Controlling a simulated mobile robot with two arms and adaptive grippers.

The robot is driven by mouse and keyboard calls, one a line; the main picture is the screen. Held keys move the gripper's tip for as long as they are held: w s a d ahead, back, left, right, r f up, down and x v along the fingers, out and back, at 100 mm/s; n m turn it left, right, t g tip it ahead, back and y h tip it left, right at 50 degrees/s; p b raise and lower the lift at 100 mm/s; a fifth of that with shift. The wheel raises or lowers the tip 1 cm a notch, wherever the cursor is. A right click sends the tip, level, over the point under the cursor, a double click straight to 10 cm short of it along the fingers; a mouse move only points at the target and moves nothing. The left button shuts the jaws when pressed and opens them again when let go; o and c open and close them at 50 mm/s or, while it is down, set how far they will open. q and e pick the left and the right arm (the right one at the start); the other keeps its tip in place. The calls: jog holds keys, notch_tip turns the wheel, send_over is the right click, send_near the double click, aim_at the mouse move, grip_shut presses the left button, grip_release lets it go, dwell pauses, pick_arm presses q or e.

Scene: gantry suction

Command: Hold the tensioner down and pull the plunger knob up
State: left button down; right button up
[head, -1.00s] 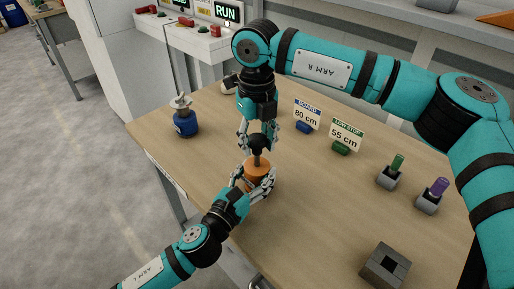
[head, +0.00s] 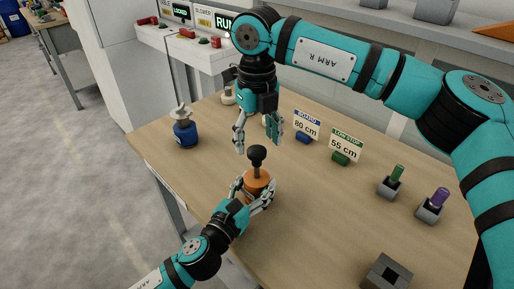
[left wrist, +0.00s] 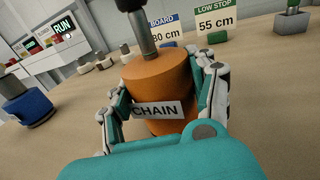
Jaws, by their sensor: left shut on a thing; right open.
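The tensioner is an orange cylinder (head: 255,182) standing upright on the table, with a "CHAIN" label in the left wrist view (left wrist: 158,72). A grey plunger rod rises from its top to a black plunger knob (head: 257,153). A length of rod shows between knob and body. My left gripper (head: 254,190) is shut around the orange body, fingers on both sides. My right gripper (head: 257,144) points down above the knob, open and empty, its fingers spread to either side and apart from it. In the left wrist view the knob (left wrist: 129,4) is cut by the top edge.
Signs read "BOARD 80 cm" (head: 306,124) and "LOW STOP 55 cm" (head: 346,145). A blue unit with a grey top (head: 185,134) stands at left. Green (head: 396,174) and purple (head: 440,197) pegs sit in grey holders at right. A dark square block (head: 387,274) lies at front right.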

aim_at(257, 150)
notch_tip(257, 150, up, 8)
dwell(0.4)
pick_arm(q)
jog(key=shift+c, duration=1.5)
grip_release()
